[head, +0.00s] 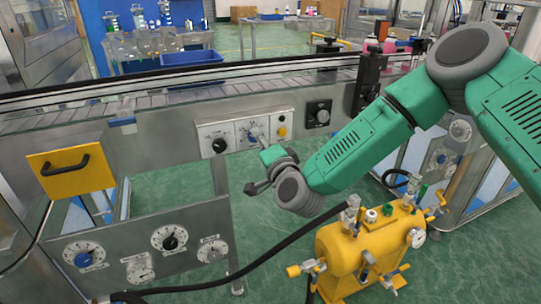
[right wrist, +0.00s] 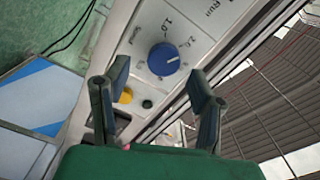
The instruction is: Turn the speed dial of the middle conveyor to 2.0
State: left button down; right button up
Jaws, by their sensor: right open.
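The blue speed dial (right wrist: 164,59) sits on a pale panel with printed numbers, 1.0 above it and 2.0 to its upper right, in the right wrist view. Its white pointer line points right, near the 2.0 side; the exact reading is unclear. My left gripper is not in view.
A black knob (head: 219,145) and a yellow button (head: 281,131) flank the dial. Another black knob (head: 319,114) is to the right. A yellow tank (head: 370,250) with a hose stands below my right arm. A lower panel (head: 150,245) carries several dials.

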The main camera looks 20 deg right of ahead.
jog(key=s, duration=0.9)
jog(key=shift+d, duration=0.25)
jog(key=shift+f, duration=0.1)
jog(key=s+a+f+n+g+y+p, duration=0.1)
jog(key=s+f+n+g, duration=0.4)
jog(key=s+f, duration=0.4)
jog(key=s+a+f+n+g+y, duration=0.2)
jog(key=s+f+n+g, duration=0.4)
jog(key=f, duration=0.6)
jog(key=s+d+f+n+g+h, duration=0.1)
jog(key=s+d+f+g, duration=0.1)
jog(key=s, duration=0.4)
jog(key=s+d+f+n+g+h, duration=0.1)
jog(key=s+d+f+g, duration=0.1)
jog(key=s+d, duration=0.3)
jog(key=s+d+f+n+g+h, duration=0.1)
jog(key=s+d+g, duration=0.1)
jog(key=s, duration=0.6)
jog(key=shift+s+d+f+h+p, duration=0.3)
jog(key=shift+s+d+f, duration=0.1)
jog(key=shift+d, duration=0.25)
